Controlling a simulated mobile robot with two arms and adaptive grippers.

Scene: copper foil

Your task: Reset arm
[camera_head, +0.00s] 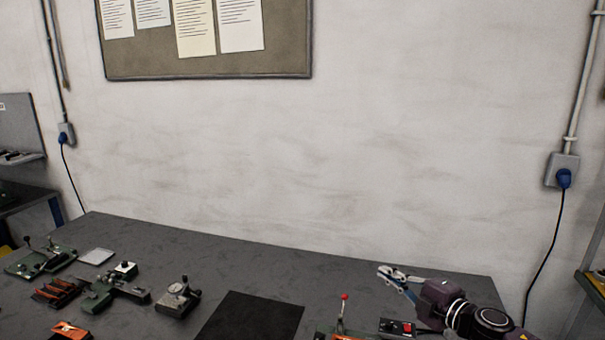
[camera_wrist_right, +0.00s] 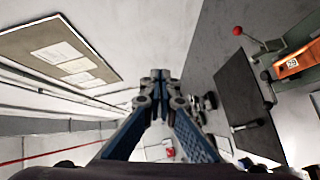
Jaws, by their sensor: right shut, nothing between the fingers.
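My right gripper (camera_head: 392,276) is at the lower right of the head view, above the back right part of the dark table (camera_head: 330,275). In the right wrist view my right gripper (camera_wrist_right: 160,75) has its blue fingers together at the tips, with nothing between them. It is apart from the table and the objects there. My left gripper does not show in either view.
A black mat (camera_head: 250,318) lies at the front middle. Small machines (camera_head: 178,297) and an orange part (camera_head: 70,331) stand on the left. A red-knobbed lever (camera_head: 344,298) and a control box (camera_head: 397,327) are near my right arm. The back middle is clear.

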